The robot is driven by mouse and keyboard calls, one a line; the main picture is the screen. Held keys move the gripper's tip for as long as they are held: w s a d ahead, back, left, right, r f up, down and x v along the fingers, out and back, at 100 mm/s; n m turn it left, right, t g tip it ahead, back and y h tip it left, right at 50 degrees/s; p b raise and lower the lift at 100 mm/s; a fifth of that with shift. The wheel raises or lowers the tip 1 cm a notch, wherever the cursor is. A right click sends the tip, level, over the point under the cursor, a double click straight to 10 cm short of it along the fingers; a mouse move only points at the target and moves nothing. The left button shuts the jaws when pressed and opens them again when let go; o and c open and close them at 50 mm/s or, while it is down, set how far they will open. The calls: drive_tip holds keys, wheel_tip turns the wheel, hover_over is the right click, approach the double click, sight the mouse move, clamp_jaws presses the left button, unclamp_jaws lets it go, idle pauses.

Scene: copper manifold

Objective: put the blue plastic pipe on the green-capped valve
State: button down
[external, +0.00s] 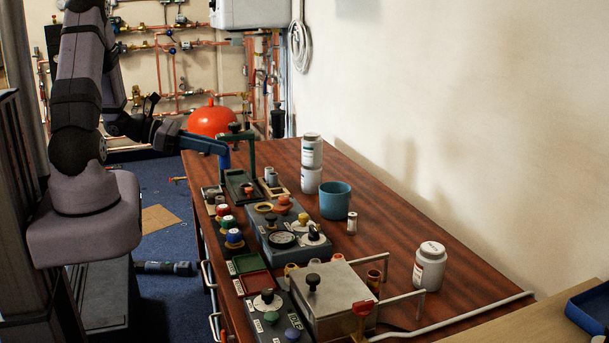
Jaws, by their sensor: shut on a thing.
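My gripper (218,146) reaches in from the left over the far left part of the table. It is shut on the blue plastic pipe (225,160), a short blue piece that points downward below the fingertips. The green-capped valve (229,222) stands near the table's left edge, between a red-capped valve (222,210) and a blue-capped valve (234,238). The pipe is behind and above these valves in the picture, apart from the green cap. The fingertips are small here and partly hide the pipe's top.
A dark green post (252,152) stands just right of the pipe. A teal cup (335,201) and white jars (430,267) stand farther right. The table's right side is mostly clear.

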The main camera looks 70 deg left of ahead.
drive_tip(key=d, duration=0.1)
drive_tip(key=d+f+m+h, duration=0.1)
drive_tip(key=d, duration=0.1)
drive_tip(key=s+d+h, duration=0.1)
drive_tip(key=shift+d+f+m+g, duration=0.3)
drive_tip(key=shift+d+m, duration=0.1)
drive_tip(key=shift+h, duration=0.3)
wheel_tip(320, 180, down, 10)
idle(0.4)
drive_tip(key=shift+f+b, duration=0.15)
drive_tip(key=shift+b, duration=0.2)
